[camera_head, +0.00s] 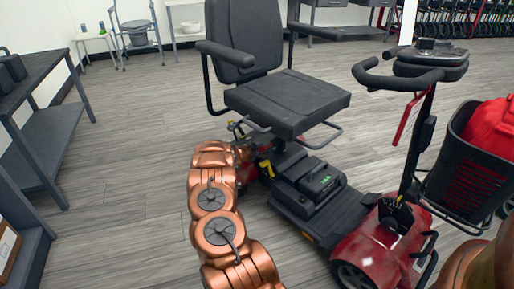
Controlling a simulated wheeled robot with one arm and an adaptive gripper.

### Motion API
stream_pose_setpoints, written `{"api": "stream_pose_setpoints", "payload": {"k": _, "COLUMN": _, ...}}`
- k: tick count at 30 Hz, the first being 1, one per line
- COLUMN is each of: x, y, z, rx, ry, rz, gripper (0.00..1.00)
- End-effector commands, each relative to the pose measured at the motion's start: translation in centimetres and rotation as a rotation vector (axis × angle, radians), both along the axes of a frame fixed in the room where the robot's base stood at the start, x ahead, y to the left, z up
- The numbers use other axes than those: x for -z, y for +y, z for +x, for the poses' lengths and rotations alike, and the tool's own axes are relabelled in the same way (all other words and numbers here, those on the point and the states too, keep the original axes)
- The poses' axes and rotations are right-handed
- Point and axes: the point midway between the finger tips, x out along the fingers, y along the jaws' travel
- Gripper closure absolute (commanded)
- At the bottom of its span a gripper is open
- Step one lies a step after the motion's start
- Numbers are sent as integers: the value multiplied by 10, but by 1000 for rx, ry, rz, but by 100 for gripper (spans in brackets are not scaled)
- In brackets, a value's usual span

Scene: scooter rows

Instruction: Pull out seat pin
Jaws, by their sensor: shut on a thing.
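The scooter's black seat (287,101) stands on a post above the rear of a red mobility scooter (385,237). My copper arm reaches up from the bottom to the left side under the seat. My gripper (246,151) is at the end of this arm beside the seat post, mostly hidden by my wrist and the seat's shadow. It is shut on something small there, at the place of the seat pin. The pin itself is too hidden to make out. A yellow part (266,168) shows just right of the gripper, below the seat.
A black battery box (309,179) sits on the deck right of my arm. The handlebar (402,76) and a basket with a red item (491,128) are at the right. A dark shelf (50,143) stands at the left. The floor (130,180) between shelf and arm is clear.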

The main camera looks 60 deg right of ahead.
Motion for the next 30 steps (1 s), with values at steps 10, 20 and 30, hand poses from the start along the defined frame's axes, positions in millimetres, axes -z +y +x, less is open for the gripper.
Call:
{"api": "stream_pose_setpoints", "payload": {"k": 10, "x": 2, "y": 3, "z": 2, "rx": -2, "ry": 1, "rz": 3, "gripper": 39}}
{"api": "stream_pose_setpoints", "payload": {"k": 20, "x": 1, "y": 2, "z": 1, "rx": 0, "ry": 1, "rz": 2, "gripper": 31}}
{"api": "stream_pose_setpoints", "payload": {"k": 30, "x": -5, "y": 21, "z": 4, "rx": -1, "ry": 3, "rz": 6, "gripper": 31}}
